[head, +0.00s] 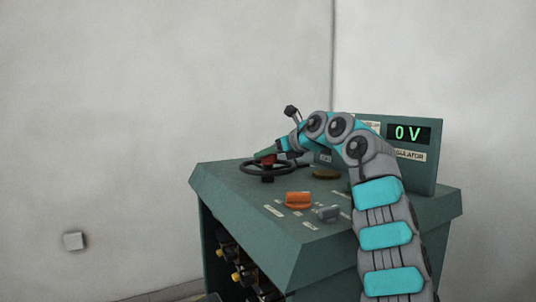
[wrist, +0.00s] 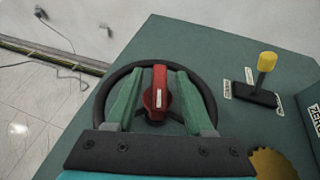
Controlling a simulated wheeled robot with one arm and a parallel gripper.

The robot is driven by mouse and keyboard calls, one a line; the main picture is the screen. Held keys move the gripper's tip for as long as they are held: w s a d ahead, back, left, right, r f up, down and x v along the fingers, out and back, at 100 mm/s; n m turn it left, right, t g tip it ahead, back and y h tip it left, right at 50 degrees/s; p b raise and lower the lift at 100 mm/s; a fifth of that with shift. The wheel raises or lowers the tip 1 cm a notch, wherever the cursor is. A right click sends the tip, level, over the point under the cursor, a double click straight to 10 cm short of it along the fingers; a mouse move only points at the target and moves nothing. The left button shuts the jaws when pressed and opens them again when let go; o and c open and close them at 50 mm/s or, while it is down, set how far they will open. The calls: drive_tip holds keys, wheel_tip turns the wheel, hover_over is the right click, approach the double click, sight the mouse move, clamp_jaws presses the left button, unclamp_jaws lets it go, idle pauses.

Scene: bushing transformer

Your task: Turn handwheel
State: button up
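The handwheel is a black ring (wrist: 207,97) with a red bar-shaped hub (wrist: 155,98) in its middle. In the head view the black ring (head: 250,170) lies on the left part of the green console top. My gripper (wrist: 159,75) is over the wheel, with one green finger on each side of the red hub. The fingers are apart, and narrow gaps show between them and the hub. In the head view my gripper (head: 267,154) reaches the wheel from the right and partly covers it. Finger depth along the hub is hard to tell.
The green console (head: 330,240) carries an orange knob (head: 298,200), a grey knob (head: 329,213) and a panel with a display (head: 409,133) reading 0 V. A yellow-tipped lever (wrist: 266,62) and a brass disc (wrist: 272,165) are right of the wheel. Open floor lies left.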

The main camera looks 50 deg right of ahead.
sight(286, 168)
drive_tip(key=v, duration=0.7)
drive_tip(key=shift+s+r, duration=0.15)
drive_tip(key=shift+s, duration=0.25)
